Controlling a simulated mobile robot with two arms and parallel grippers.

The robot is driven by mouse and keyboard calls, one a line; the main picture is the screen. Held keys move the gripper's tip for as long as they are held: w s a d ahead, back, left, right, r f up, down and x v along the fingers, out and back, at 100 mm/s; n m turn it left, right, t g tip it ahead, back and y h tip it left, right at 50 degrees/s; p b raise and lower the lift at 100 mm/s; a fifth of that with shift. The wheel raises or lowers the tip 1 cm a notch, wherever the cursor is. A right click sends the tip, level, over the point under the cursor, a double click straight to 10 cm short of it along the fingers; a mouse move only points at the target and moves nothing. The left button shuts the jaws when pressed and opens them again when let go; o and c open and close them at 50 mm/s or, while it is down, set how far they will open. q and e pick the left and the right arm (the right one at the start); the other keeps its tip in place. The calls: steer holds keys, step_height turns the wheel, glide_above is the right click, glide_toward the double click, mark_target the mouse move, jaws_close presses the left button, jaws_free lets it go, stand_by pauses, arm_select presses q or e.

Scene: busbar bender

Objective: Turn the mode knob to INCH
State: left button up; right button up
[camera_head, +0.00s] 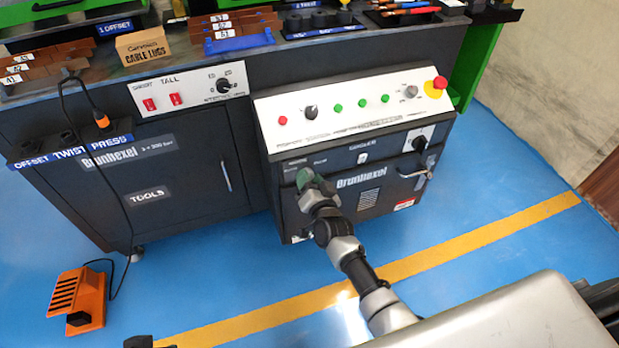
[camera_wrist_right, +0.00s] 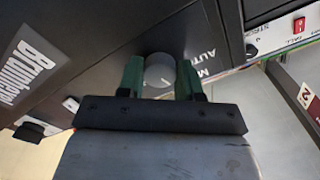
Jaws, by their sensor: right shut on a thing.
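My right gripper (camera_head: 307,181) reaches the upper left of the front panel of the grey Brunhexel cabinet (camera_head: 340,215). In the right wrist view its two green fingers (camera_wrist_right: 161,77) are shut on a round grey knob (camera_wrist_right: 159,72), one on each side. A thin light mark shows on the knob's face. White lettering beside the knob reads AUTO, with a word starting with M; I cannot read INCH. In the head view the gripper hides the knob.
Above the knob is a sloped white panel (camera_head: 345,125) with buttons, small knobs and a red emergency stop (camera_head: 440,83). A black rotary switch (camera_head: 419,144) and a lever handle (camera_head: 415,174) are at the right. An orange foot pedal (camera_head: 78,300) stands on the blue floor.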

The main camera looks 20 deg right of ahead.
arm_select(q)
steer(key=w+d+r+t+h+b, duration=0.1)
steer(key=w+d+r+t, duration=0.1)
steer(key=w+t, duration=0.2)
steer(key=shift+w+b, duration=0.4)
steer(key=shift+w, duration=0.5)
arm_select(e)
steer(key=shift+m, duration=6)
arm_select(q)
steer(key=shift+r, duration=0.1)
arm_select(e)
steer(key=o, duration=0.9)
arm_select(q)
steer(key=shift+r, duration=0.1)
